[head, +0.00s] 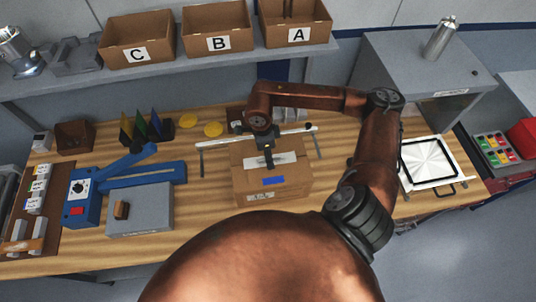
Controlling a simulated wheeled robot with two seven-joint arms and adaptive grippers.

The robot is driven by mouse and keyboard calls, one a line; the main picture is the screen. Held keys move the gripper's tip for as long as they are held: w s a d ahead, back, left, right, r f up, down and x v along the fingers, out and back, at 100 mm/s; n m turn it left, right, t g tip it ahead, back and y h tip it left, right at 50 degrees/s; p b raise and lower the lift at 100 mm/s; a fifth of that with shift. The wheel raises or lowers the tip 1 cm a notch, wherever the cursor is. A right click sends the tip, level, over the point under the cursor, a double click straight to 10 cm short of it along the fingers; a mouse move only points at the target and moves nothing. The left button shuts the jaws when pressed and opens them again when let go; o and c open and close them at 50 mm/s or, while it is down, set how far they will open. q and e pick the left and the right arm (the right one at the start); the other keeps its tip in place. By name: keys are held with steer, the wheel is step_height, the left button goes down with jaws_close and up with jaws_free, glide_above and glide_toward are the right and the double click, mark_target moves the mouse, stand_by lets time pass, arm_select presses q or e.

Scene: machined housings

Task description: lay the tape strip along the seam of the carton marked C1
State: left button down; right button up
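A brown carton (290,190) stands on the wooden bench, with a blue patch (274,181) and a small white label (260,196) too small to read. A whitish strip (285,159) lies across its upper part; I cannot tell whether it is the tape strip or whether it is stuck down. My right gripper (268,161) points down at the strip's middle, its fingertips touching or just above it. Its fingers are too small and dark to show whether they are open or shut. My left gripper is out of view.
A thin pale bar (220,140) with upright ends spans behind my gripper. A blue lever device (85,198) and a grey block (140,212) stand left, a white framed panel (448,181) right. Bins C (112,52), B (195,42) and A (276,34) stand on the shelf.

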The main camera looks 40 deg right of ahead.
step_height(320, 180, up, 12)
steer(key=a, duration=0.1)
steer(key=shift+w, duration=0.35)
steer(key=shift+a, duration=0.15)
stand_by(0.6)
